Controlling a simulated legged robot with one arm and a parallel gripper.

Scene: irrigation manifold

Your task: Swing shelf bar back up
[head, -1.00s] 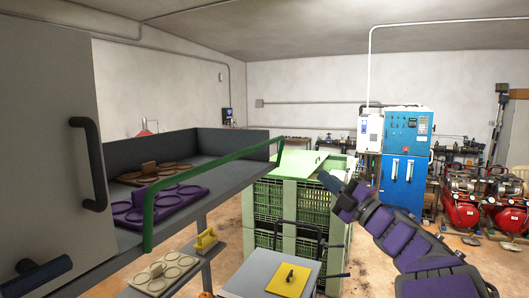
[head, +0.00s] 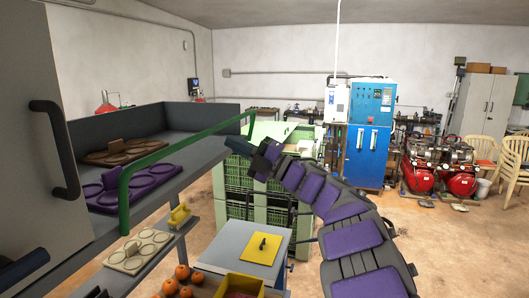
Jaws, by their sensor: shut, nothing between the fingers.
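The green shelf bar (head: 185,145) runs along the open front of the grey shelf (head: 200,163). Its near leg stands at the shelf's front left and its far leg is at the far right end. Whether it leans outward is hard to tell. My arm reaches in from the lower right. My gripper (head: 232,143) is at the arm's dark end, just below and right of the bar's far end. It looks close to the bar, but contact cannot be made out. It is shut and holds nothing. The fingertips are small and dark against the shelf edge.
A purple tray (head: 145,187) and a brown tray (head: 125,152) lie on the shelf. A grey cabinet door with a handle (head: 55,150) is at left. Green crates (head: 262,203) stand behind my arm. A yellow plate (head: 261,248) lies on a grey box below.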

